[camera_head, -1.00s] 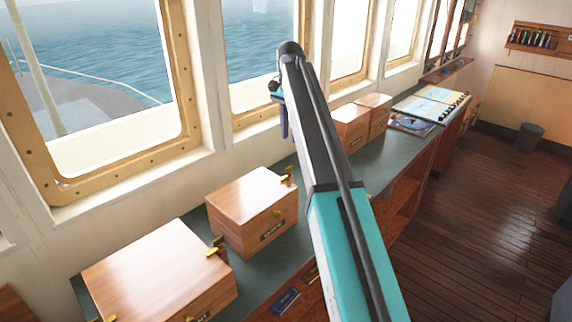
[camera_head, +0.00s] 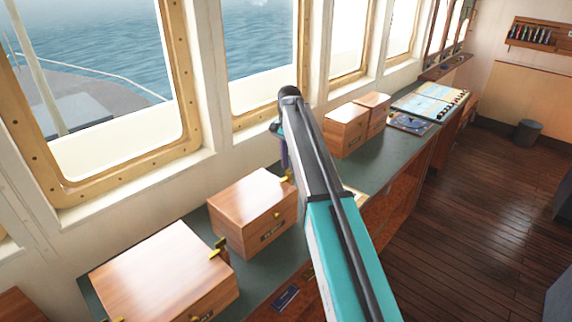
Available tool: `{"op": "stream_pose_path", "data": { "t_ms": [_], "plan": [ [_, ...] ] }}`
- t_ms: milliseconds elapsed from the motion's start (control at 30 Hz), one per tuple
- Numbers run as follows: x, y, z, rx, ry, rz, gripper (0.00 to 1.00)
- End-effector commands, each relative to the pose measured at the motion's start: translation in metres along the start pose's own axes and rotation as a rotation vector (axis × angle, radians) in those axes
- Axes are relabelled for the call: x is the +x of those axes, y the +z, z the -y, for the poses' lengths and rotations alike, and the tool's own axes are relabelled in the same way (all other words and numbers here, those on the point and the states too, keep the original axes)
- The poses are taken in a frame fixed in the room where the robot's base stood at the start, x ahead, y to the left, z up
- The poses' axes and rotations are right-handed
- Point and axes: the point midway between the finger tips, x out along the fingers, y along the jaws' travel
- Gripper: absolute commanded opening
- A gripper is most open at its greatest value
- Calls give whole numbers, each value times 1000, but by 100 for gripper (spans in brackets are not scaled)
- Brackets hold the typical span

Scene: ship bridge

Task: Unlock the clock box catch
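Several closed wooden boxes stand on the green counter; their label plates are too small to read surely, so I cannot tell which is the clock box. A large box (camera_head: 160,270) is at the front left. A second box (camera_head: 250,205) stands behind it, with a dark label, a small brass knob in front and a brass catch (camera_head: 286,179) at its right top edge. Another brass catch (camera_head: 216,252) is on the large box's right side. My gripper (camera_head: 284,158) hangs down at the end of my arm, above the second box's far right corner in the picture. Its fingertips are small and partly hidden.
Windows line the left. Open wooden floor (camera_head: 450,220) is on the right.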

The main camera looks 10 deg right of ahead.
Motion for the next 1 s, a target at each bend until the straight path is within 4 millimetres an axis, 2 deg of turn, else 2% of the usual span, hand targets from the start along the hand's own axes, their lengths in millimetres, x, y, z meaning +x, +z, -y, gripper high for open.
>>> {"op": "stream_pose_path", "data": {
  "t_ms": [233,567,733,833,867,1000],
  "plan": [
    [14,1,0,-1,0,0,23],
    [17,1,1,-1,0,0,23],
    [17,1,1,-2,0,0,0],
    [17,1,1,-2,0,0,0],
    [17,14,10,-8,0,0,0],
    [17,5,3,-7,-1,2,0]
  ]
}}
